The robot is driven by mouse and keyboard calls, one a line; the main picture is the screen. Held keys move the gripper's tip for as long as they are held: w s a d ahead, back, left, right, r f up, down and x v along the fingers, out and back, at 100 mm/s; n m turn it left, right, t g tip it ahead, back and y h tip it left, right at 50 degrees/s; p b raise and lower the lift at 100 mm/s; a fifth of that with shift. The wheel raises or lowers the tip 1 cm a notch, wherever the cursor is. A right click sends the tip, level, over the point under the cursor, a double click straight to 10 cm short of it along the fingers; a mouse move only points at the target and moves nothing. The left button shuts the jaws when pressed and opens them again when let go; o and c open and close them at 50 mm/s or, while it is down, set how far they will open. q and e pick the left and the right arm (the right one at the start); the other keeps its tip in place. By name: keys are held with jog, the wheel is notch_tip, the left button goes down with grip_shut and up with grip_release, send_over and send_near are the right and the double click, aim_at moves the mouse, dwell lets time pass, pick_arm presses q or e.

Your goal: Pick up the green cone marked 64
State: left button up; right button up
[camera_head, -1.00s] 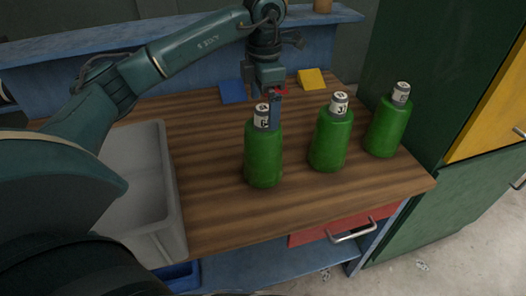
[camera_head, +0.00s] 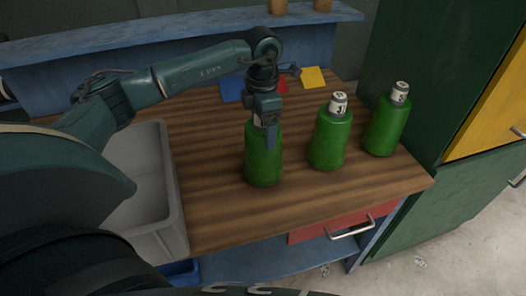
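Three green bottle-like objects with white marked tops stand upright in a row on the wooden worktop: a left one (camera_head: 263,162), a middle one (camera_head: 330,140) and a right one (camera_head: 385,128). None looks like a plain cone, and the marks are too small to read. My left gripper (camera_head: 267,140) is down at the top of the left green object and hides most of its white top. One finger shows in front of the neck; the other is hidden, so I cannot tell whether it grips. My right gripper is not in view.
A grey sink-like basin (camera_head: 172,205) is at the left of the worktop (camera_head: 225,215). Blue (camera_head: 232,90) and yellow (camera_head: 312,77) flat pieces lie at the back, with a red one (camera_head: 283,86) between. A green cabinet (camera_head: 425,75) stands close on the right. The front worktop is clear.

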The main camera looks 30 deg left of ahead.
pick_arm(q)
jog(key=shift+r, duration=0.1)
jog(key=c, duration=1.6)
